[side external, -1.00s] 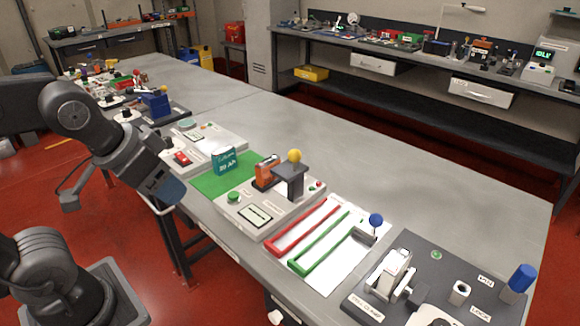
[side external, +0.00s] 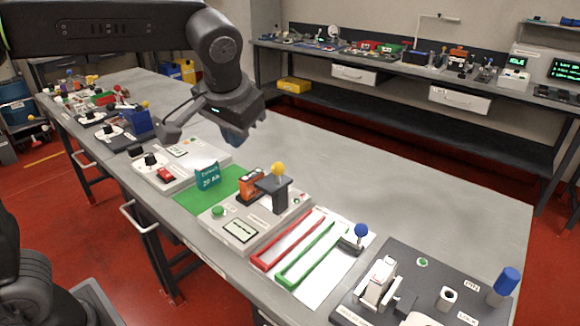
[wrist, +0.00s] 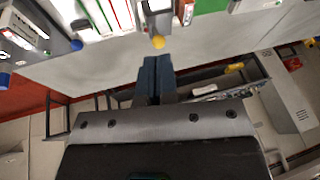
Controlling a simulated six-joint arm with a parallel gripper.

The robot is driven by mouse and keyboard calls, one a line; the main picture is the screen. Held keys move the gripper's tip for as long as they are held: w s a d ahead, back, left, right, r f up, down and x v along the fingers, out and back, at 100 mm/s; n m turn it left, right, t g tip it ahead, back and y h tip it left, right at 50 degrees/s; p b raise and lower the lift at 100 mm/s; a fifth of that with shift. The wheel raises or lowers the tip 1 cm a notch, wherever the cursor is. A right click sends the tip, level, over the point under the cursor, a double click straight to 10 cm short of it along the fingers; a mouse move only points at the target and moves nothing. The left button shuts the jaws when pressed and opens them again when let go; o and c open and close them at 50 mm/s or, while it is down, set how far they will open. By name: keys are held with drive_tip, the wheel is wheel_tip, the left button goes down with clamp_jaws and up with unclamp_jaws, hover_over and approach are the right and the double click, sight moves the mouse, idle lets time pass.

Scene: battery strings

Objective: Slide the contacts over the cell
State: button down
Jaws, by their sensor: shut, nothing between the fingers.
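The orange cell (side external: 251,183) stands on the light tester box (side external: 214,219), left of the dark contact bracket (side external: 275,187) with its yellow ball knob (side external: 278,169). The bracket's arm reaches toward the cell; whether they touch is unclear. In the wrist view the yellow knob (wrist: 158,42) is just beyond my fingertips, with the bracket (wrist: 158,22) behind it and the orange cell (wrist: 188,13) to its right. My gripper (side external: 236,138) is shut and empty, above the bench and apart from the knob. It also shows in the wrist view (wrist: 155,60), fingers together.
A dark clamp station (side external: 425,275) is further right.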

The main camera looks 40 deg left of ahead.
drive_tip(key=w+d+f+n+y, duration=0.2)
drive_tip(key=w+d+f+y, duration=0.15)
drive_tip(key=w+d, duration=0.7)
approach(270, 179)
drive_tip(key=shift+w+d+f, duration=0.3)
drive_tip(key=shift+w+f, duration=0.15)
drive_tip(key=shift+w, duration=0.25)
drive_tip(key=shift+w+d+f, duration=0.35)
drive_tip(key=shift+w+f, duration=0.1)
drive_tip(key=shift+w, duration=0.25)
drive_tip(key=a, duration=0.6)
drive_tip(key=shift+a, duration=0.1)
